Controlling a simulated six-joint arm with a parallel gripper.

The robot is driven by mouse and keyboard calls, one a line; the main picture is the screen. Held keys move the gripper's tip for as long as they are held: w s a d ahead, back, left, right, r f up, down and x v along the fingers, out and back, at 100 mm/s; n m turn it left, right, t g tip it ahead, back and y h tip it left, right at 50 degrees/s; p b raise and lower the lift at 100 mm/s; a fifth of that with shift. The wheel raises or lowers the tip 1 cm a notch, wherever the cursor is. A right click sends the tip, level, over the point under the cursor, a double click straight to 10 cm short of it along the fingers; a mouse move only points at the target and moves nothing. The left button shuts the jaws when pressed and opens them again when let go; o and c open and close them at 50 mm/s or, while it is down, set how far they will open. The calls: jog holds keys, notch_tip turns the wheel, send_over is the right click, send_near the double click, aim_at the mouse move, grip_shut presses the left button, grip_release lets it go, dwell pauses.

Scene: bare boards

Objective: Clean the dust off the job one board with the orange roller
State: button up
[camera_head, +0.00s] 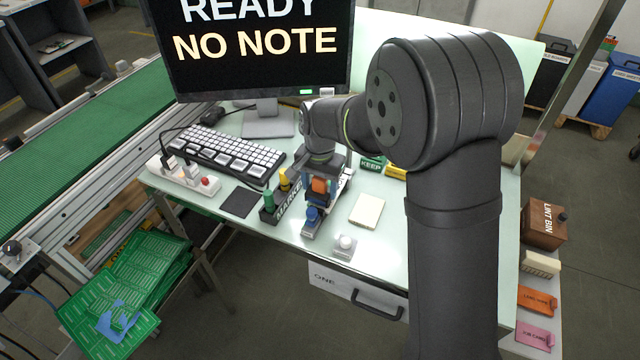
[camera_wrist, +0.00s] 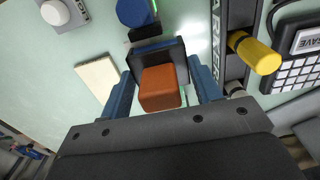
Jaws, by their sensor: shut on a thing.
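My gripper (camera_head: 319,192) is over the pale worktable (camera_head: 225,222), fingers pointing down. It is shut on an orange block with a dark surround, which looks like the orange roller (camera_wrist: 160,88); the blue fingers stand on either side of it. The orange part also shows between the fingers in the head view (camera_head: 320,185). Its underside is hidden, so I cannot tell whether it touches anything. Several green boards (camera_head: 150,270) lie stacked at the lower left, a blue piece on one. No board is marked job one; a drawer front (camera_head: 345,290) under the table reads ONE.
A blue-knobbed block (camera_head: 312,216), a white knob (camera_head: 345,243) and a cream pad (camera_head: 367,211) stand near my gripper. A marker rack (camera_head: 284,205) is close on the left. Behind are a keyboard (camera_head: 225,155) and a screen (camera_head: 260,45) reading READY, NO NOTE. A lint bin (camera_head: 543,223) is right.

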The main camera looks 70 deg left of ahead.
dwell(0.3)
jog(key=shift+w+a, duration=2.75)
jog(key=shift+a, duration=0.05)
jog(key=shift+s+d, duration=2.75)
jog(key=shift+d, duration=0.05)
jog(key=shift+r, duration=3.55)
